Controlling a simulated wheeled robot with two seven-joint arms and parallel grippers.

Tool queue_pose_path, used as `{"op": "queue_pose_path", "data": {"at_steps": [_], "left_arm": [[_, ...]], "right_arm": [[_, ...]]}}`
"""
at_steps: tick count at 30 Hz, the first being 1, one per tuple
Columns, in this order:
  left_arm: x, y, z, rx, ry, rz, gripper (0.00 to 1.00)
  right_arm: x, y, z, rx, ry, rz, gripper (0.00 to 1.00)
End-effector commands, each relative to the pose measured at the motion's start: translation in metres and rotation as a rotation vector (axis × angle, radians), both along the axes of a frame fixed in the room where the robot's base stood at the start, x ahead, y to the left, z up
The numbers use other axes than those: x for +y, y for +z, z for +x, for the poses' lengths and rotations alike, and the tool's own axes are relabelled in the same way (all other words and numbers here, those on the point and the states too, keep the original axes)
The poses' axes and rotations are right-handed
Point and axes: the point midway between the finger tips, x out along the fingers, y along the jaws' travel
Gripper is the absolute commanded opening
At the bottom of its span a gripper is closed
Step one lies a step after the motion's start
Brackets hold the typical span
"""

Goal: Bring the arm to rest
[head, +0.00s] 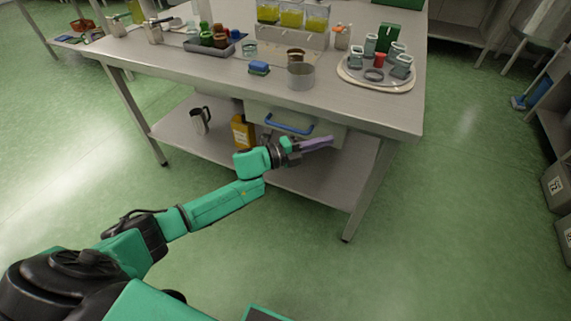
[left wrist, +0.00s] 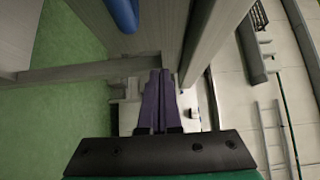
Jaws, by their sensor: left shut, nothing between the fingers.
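My left arm reaches from the lower left of the head view toward the front of the steel table (head: 215,75). My left gripper (head: 325,141) is in front of the drawer (head: 262,115), just below and right of its blue handle (head: 290,126). Its purple fingers are shut with nothing between them; they also show closed in the left wrist view (left wrist: 158,100). The blue handle (left wrist: 122,12) is at the top of that view, apart from the fingers. My right gripper is not in view.
The table's lower shelf (head: 310,185) holds a metal jug (head: 200,120) and a yellow container (head: 242,132). The green floor (head: 470,210) at right is clear.

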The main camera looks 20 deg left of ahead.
Motion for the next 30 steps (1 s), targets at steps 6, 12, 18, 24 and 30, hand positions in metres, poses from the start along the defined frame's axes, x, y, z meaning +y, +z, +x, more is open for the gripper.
{"op": "queue_pose_path", "data": {"at_steps": [6,12,18,24,30], "left_arm": [[0.032,-0.002,-0.029,0.005,0.0,0.002,0.0],[0.063,-0.003,-0.057,0.005,-0.002,0.003,0.0],[0.075,-0.002,-0.067,0.002,-0.003,0.001,0.0],[0.083,-0.019,-0.061,0.068,0.063,-0.029,0.0],[0.146,-0.155,-0.06,0.551,0.521,-0.241,0.0]], "right_arm": [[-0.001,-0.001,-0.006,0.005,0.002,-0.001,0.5],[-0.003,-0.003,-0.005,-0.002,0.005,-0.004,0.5],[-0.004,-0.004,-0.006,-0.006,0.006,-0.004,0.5],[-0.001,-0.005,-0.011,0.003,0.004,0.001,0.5],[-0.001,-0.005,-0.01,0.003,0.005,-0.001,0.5]]}}
